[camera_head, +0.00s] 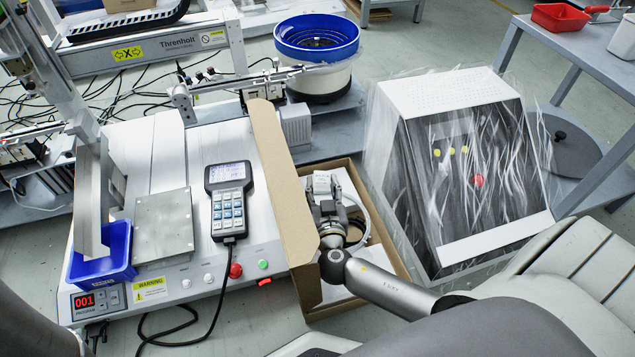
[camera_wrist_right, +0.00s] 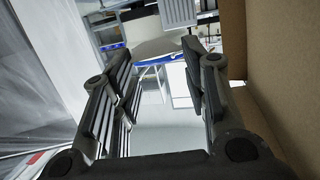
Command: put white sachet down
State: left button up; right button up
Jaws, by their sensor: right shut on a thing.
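My right gripper (camera_head: 328,208) reaches into the open cardboard box (camera_head: 392,245) in the middle of the head view. It is shut on the white sachet (camera_head: 321,183), which shows as a small pale piece at the fingertips. The gripper hides part of it, and I cannot tell whether it touches the box. In the right wrist view my right gripper's dark fingers (camera_wrist_right: 155,75) stand apart with pale surfaces between them, and a brown box wall is close on the right. My left gripper is not in view.
A raised box flap (camera_head: 272,165) stands between the gripper and the screwdriver station with its handheld controller (camera_head: 228,195). A blue bin (camera_head: 103,262) sits at the station's left. A plastic-wrapped cabinet (camera_head: 455,165) stands right of the box. A blue-rimmed bowl feeder (camera_head: 317,55) is behind.

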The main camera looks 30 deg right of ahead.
aim_at(322, 176)
jog(key=w+d+f+b, duration=0.1)
jog(key=w, duration=0.1)
jog(key=w+d+f+b, duration=0.3)
jog(key=w+b, duration=0.1)
jog(key=w, duration=0.1)
jog(key=shift+d+f, duration=0.15)
jog(key=shift+f, duration=0.15)
jog(key=w+f+b, duration=0.1)
jog(key=w+d+f+b, duration=0.1)
jog(key=w+f+b, duration=0.1)
jog(key=f, duration=0.1)
jog(key=shift+d, duration=0.35)
jog(key=shift+w+d+f+b, duration=0.15)
jog(key=shift+w+f+b, duration=0.2)
jog(key=shift+b, duration=0.3)
notch_tip(322, 176, down, 3)
jog(key=shift+r+b, duration=0.2)
jog(key=shift+b, duration=0.7)
jog(key=shift+f, duration=0.35)
jog(key=shift+r, duration=0.1)
jog(key=shift+f, duration=0.2)
